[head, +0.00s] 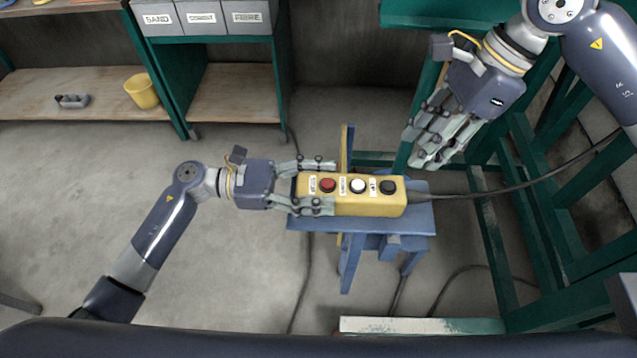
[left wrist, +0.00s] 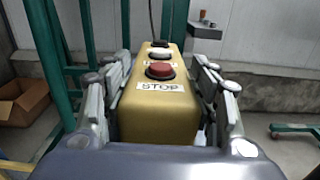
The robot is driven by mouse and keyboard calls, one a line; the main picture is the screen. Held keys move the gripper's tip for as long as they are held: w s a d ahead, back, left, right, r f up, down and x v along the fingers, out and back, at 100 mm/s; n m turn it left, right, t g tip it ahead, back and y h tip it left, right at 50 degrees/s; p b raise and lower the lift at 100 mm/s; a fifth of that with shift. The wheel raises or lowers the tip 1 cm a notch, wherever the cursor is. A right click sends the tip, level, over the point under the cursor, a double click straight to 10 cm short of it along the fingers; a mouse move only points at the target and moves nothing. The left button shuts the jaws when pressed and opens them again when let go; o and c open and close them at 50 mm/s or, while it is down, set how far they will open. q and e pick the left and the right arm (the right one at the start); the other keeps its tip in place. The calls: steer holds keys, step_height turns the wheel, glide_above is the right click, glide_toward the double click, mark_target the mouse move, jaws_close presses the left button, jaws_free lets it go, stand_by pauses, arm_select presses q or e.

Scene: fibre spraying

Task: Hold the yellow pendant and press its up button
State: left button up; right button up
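The yellow pendant (head: 372,205) is a long box over a blue stool, with red, white and black buttons in a row. The red button, labelled STOP, also shows in the left wrist view (left wrist: 160,70). The black button (head: 388,187) is at the cable end; its label is too small to read surely. My left gripper (head: 325,187) is shut around the pendant's left end, with fingers along both long sides. My right gripper (head: 428,150) is empty above and to the right of the pendant, fingers pointing down-left, apart from the buttons. Its finger opening is unclear.
The blue stool (head: 420,219) stands under the pendant. A dark cable (head: 480,193) runs right from the pendant. Green frames (head: 500,250) stand at the right. Shelves with labelled bins (head: 205,17) and a yellow bucket (head: 141,91) are at the back left.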

arm_select(q)
steer(key=c, duration=0.5)
arm_select(e)
jaws_close()
arm_select(q)
steer(key=shift+f, duration=0.1)
stand_by(0.6)
